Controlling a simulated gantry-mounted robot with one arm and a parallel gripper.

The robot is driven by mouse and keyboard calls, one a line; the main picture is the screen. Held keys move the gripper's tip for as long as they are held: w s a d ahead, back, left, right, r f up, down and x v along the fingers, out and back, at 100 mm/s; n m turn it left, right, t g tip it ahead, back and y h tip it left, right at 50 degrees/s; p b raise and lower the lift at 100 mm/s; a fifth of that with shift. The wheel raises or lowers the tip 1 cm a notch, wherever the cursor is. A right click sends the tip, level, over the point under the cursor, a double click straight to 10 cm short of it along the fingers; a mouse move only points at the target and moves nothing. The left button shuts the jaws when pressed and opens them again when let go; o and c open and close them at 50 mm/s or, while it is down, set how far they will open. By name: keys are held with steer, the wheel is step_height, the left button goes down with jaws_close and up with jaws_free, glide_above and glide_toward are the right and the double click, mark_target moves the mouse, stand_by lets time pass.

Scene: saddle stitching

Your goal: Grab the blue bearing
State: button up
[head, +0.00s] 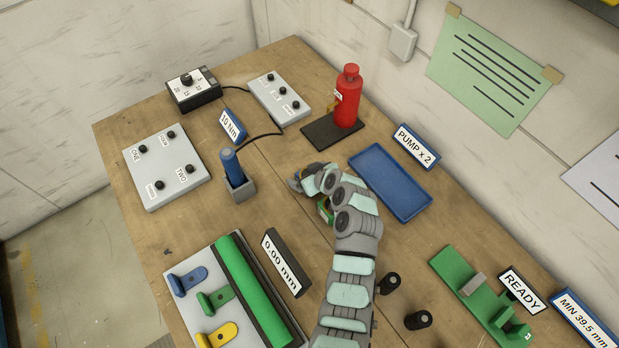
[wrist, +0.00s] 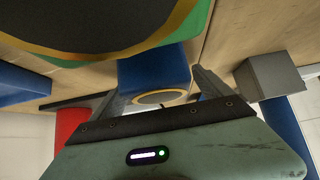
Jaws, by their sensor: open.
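The blue bearing (wrist: 150,70) shows in the wrist view as a blue block with a brass-ringed dark round face. It lies between the two spread fingers of my gripper (wrist: 158,90), which is open. I cannot tell whether either finger touches it. In the head view my gripper (head: 306,180) is low over the middle of the table, and a small part of the blue bearing (head: 294,185) shows at its tip. A green bearing (wrist: 205,20) with a similar ringed face looms close to the wrist camera. In the head view my arm mostly hides this green bearing (head: 325,210).
A red bottle (head: 348,100) stands on a dark plate behind my gripper, and a blue tray (head: 390,182) lies to its right. A blue-handled tool in a grey holder (head: 240,188) stands to the left. A 0.00 mm display (head: 286,262) and two black knobs flank my arm.

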steer(key=shift+w+f, duration=0.1)
steer(key=shift+f, duration=0.1)
steer(key=shift+c, duration=0.2)
steer(key=c, duration=1.8)
